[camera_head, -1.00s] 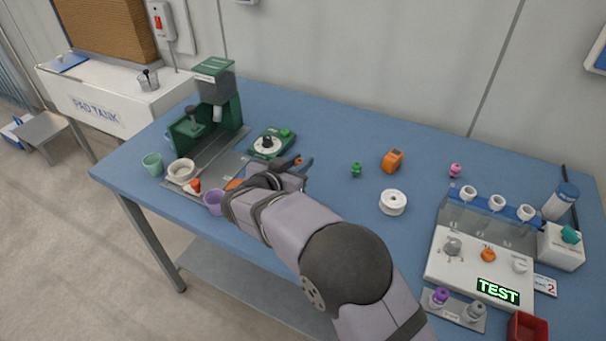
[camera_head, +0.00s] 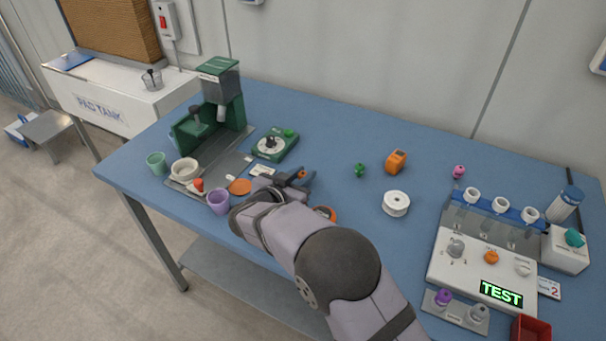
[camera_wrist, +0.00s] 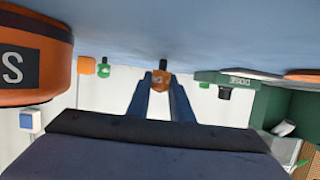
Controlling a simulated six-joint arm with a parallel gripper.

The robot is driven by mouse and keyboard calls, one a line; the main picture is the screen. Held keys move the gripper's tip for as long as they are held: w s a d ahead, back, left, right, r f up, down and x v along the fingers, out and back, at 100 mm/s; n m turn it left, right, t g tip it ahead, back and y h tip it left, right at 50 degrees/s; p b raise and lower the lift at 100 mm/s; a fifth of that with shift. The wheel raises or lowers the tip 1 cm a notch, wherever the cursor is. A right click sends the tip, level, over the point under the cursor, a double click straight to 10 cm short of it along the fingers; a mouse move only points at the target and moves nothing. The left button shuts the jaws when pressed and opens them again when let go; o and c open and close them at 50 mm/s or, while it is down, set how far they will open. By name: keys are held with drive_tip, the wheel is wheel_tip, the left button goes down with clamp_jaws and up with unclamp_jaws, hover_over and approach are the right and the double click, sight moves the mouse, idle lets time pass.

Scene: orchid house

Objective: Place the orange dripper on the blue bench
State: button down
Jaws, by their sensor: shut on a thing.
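The orange dripper (camera_wrist: 161,80) is pinched between the two blue fingers of my gripper (camera_wrist: 160,98) in the wrist view, with its dark end sticking out past the fingertips. In the head view the dripper (camera_head: 302,174) is a small orange spot at my gripper (camera_head: 300,178), partly hidden by the jaws. The gripper is over the front middle of the blue bench (camera_head: 340,140), right of the orange disc. I cannot tell whether the dripper touches the bench top.
An orange round container (camera_wrist: 30,60) is close beside the gripper, mostly hidden behind my arm in the head view. A green scale (camera_head: 275,144), green dripper (camera_head: 360,170), orange box (camera_head: 396,161), white spool (camera_head: 396,204) and purple cup (camera_head: 219,202) stand around. Bench behind the gripper is clear.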

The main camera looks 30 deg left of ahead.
drive_tip(key=c, duration=1.6)
unclamp_jaws()
drive_tip(key=shift+r, duration=0.15)
drive_tip(key=v, duration=1.2)
